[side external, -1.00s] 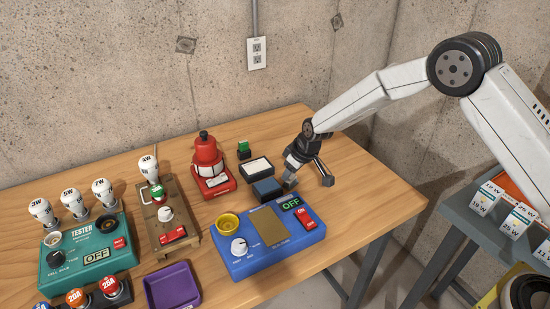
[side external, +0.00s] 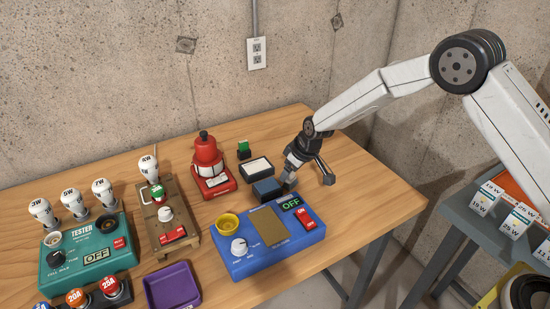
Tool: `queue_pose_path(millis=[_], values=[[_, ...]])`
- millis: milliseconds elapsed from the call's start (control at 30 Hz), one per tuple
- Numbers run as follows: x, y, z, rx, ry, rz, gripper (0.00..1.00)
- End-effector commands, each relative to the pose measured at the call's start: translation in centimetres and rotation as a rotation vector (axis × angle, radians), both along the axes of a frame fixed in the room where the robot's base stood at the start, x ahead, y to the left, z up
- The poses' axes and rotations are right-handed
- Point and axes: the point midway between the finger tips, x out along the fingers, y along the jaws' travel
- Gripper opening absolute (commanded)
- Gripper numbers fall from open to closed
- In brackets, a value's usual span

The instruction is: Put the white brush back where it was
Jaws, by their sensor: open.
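A small block with a white top and dark body (side external: 257,168) lies on the wooden table behind the blue device; it may be the white brush or its holder, but I cannot tell. A similar dark block with a blue-grey top (side external: 267,189) sits just in front of it. My gripper (side external: 289,187) is low over the table, pointing down, close to the right end of the dark block. It is open. I cannot tell whether it touches the block. No other white brush is clear in view.
A blue device (side external: 268,262) reading OFF stands in front of the gripper. A red device (side external: 212,180) stands to the left, with a small green-topped item (side external: 243,149) behind. A purple tray (side external: 173,287) lies at the front. The table's right side (side external: 360,180) is clear.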

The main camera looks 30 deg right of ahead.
Motion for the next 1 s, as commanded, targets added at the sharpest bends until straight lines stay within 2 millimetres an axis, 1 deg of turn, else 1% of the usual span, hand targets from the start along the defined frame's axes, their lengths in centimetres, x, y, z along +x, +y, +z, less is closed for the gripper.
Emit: queue_pose_path(millis=[267, 800, 1000], values=[[-0.9, -0.4, 2.5, 0.0, -0.001, 0.0, 0.76], [-3.3, -1.4, 8.7, 0.0, 0.0, -0.001, 0.76], [-3.9, -1.7, 10.1, -0.001, 0.001, -0.001, 0.76]])
